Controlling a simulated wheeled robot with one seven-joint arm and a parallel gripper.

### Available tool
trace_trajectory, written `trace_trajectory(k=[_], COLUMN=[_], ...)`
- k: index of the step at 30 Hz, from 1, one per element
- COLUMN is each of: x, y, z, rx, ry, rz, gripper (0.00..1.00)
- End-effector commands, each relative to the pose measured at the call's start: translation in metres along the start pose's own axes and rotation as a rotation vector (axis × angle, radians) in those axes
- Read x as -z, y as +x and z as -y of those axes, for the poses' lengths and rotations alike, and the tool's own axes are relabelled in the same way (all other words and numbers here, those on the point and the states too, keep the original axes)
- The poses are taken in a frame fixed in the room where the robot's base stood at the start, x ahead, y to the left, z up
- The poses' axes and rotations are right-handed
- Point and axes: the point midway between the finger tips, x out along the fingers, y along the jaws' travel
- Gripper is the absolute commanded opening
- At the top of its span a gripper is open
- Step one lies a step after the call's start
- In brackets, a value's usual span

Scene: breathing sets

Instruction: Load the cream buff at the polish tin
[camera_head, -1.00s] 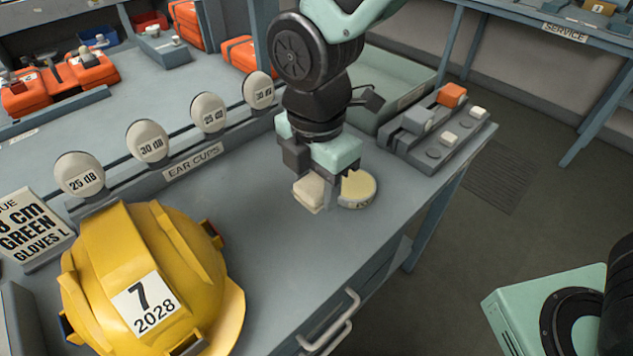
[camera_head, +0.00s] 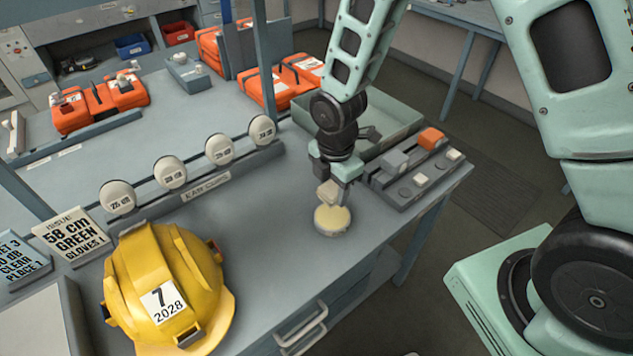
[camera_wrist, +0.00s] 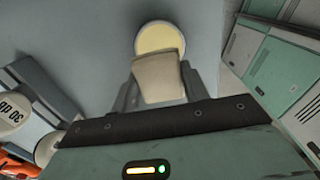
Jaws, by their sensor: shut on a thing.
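The cream buff (camera_head: 328,193) is a small pale block held between the fingers of my gripper (camera_head: 333,180). It also shows in the wrist view (camera_wrist: 158,78), with my gripper (camera_wrist: 157,85) shut on it. The polish tin (camera_head: 331,221) is a low round tin with pale yellow polish on top, standing on the bench. In the wrist view the tin (camera_wrist: 160,35) lies just beyond the buff, and the buff overlaps its near edge. In the head view the buff is above the tin's far side. I cannot tell whether the buff touches the polish.
A grey rack (camera_head: 391,186) with an orange block and several pale blocks stands right of the tin. A green tray (camera_head: 385,127) is behind. A yellow helmet (camera_head: 160,275) and a row of ear cups (camera_head: 170,172) stand to the left. The bench in front of the tin is clear.

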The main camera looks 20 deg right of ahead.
Motion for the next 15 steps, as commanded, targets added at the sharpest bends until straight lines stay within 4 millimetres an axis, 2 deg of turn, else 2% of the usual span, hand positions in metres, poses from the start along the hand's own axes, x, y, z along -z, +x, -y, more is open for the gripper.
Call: trace_trajectory(k=[8, 15], x=[-0.005, -0.005], y=[0.01, 0.033], z=[0.001, 0.001], rx=[0.0, 0.0], ry=[0.009, 0.008], rz=[-0.002, -0.002], gripper=[0.27, 0.27])
